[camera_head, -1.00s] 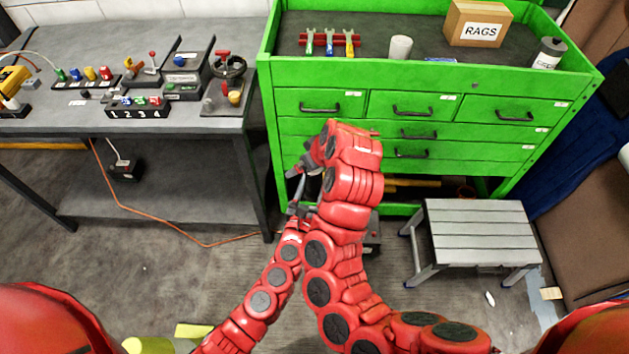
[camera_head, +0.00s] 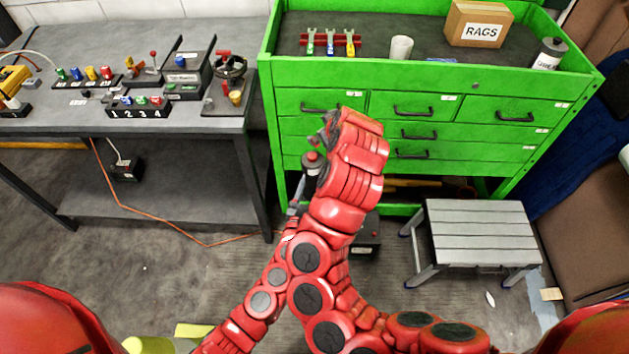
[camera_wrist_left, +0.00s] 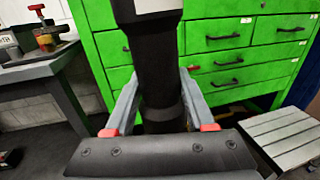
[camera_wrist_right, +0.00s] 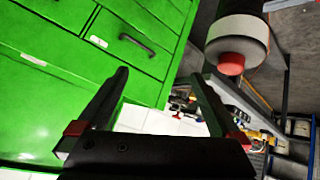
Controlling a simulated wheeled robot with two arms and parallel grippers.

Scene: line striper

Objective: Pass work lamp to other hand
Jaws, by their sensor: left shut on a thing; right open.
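The work lamp is a dark cylinder with a red-tipped top (camera_head: 312,164), held roughly upright in front of the green cabinet in the head view. My left gripper (camera_head: 296,208) is shut around its lower body. In the left wrist view the dark body of the lamp (camera_wrist_left: 156,75) stands between the fingers (camera_wrist_left: 160,100). My right gripper (camera_head: 325,128) is open and empty, above and beside the lamp, partly hidden by its own arm. In the right wrist view the lamp's pale head and red tip (camera_wrist_right: 232,63) are outside the open fingers (camera_wrist_right: 160,78), to the right.
The green drawer cabinet (camera_head: 345,130) is just behind both hands. A grey workbench (camera_head: 225,125) with switches and a valve stands at left. A grey step stool (camera_head: 480,232) stands at right. A box marked RAGS (camera_head: 478,22) sits on the cabinet.

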